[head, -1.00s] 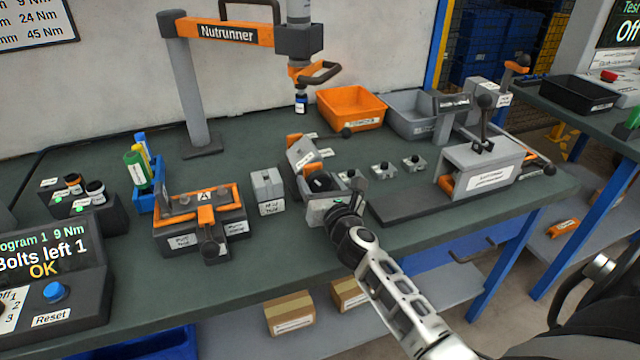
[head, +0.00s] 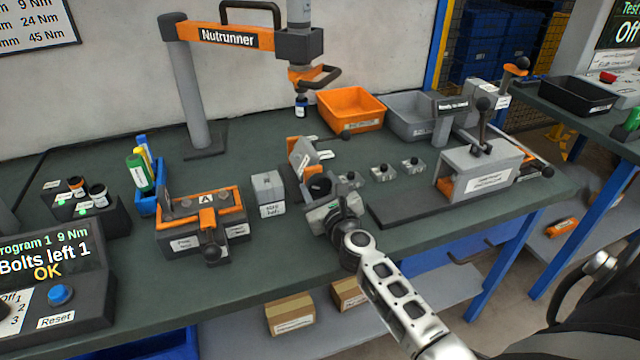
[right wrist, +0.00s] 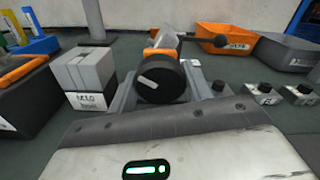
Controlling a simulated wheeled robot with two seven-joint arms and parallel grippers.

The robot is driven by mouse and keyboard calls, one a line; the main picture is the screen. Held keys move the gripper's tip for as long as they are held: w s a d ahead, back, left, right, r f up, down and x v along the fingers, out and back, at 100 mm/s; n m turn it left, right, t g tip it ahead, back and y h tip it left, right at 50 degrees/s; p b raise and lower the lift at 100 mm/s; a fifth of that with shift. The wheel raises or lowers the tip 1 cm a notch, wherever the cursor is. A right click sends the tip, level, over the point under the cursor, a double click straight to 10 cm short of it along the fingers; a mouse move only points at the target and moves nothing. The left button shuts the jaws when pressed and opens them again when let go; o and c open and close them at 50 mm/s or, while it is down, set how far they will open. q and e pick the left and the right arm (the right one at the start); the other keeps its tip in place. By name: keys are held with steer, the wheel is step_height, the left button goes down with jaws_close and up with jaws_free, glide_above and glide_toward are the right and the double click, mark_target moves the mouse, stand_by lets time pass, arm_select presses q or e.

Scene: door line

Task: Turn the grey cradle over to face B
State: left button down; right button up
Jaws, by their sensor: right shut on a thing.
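The grey cradle (head: 305,158) stands near the middle of the bench, tilted, with an orange edge on its left. Its black round knob (head: 319,187) faces me; in the right wrist view the knob (right wrist: 160,80) has a slanted white line, with grey supports on either side and orange behind. The gripper body with a green light fills the bottom of the right wrist view. No letter is readable on the cradle. My left gripper is not in view.
An orange-topped fixture marked A (head: 205,220) and a small grey block (head: 268,190) stand left of the cradle. Several small knobbed blocks (head: 382,172) and a grey press-like fixture (head: 480,170) are to the right. The nutrunner (head: 301,100) hangs behind.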

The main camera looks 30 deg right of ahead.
steer(key=n, duration=0.3)
steer(key=shift+n+p, duration=0.4)
steer(key=n+p, duration=0.1)
steer(key=n, duration=0.3)
steer(key=shift+n, duration=0.3)
steer(key=n, duration=0.2)
steer(key=shift+n+p, duration=0.3)
steer(key=shift+p, duration=0.05)
steer(key=n, duration=0.2)
steer(key=shift+n+p, duration=0.4)
steer(key=shift+n, duration=0.9)
steer(key=n+p, duration=0.1)
steer(key=n, duration=0.3)
steer(key=shift+p, duration=0.4)
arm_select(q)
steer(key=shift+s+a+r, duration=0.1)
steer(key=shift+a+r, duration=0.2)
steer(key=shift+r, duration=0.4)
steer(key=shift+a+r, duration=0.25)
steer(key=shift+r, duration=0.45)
arm_select(e)
steer(key=shift+n, duration=2.1)
